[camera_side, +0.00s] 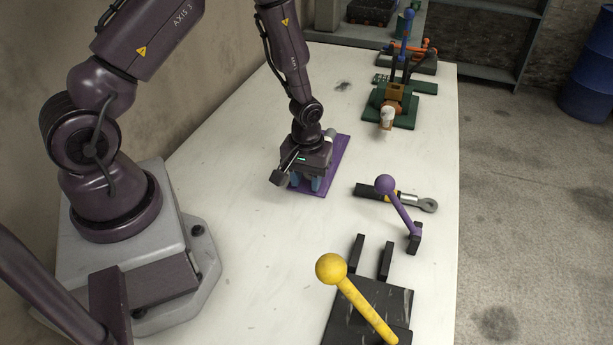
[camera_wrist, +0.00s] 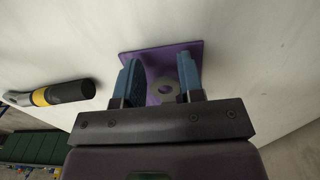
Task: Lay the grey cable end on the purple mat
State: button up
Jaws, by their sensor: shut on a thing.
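The purple mat (camera_side: 338,160) lies flat on the white table, partly hidden under my gripper; its edge also shows in the wrist view (camera_wrist: 195,47). My gripper (camera_side: 307,186) points down over the near part of the mat, with blue fingers. In the wrist view my gripper (camera_wrist: 159,72) is shut on the grey cable end (camera_wrist: 167,98), whose ring-shaped lug shows between the fingers over the mat. The rest of the cable end is hidden by the gripper body. I cannot tell whether it touches the mat.
A black cable end with a yellow band (camera_side: 397,197) lies right of the mat. Nearby stand a purple-knobbed lever (camera_side: 400,210) and a yellow-knobbed lever (camera_side: 355,295) with dark blocks. A green-based device (camera_side: 390,105) stands farther back. The table left of the mat is clear.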

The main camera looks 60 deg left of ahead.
jog(key=shift+f, duration=0.45)
jog(key=o, duration=1.1)
notch_tip(320, 180, up, 13)
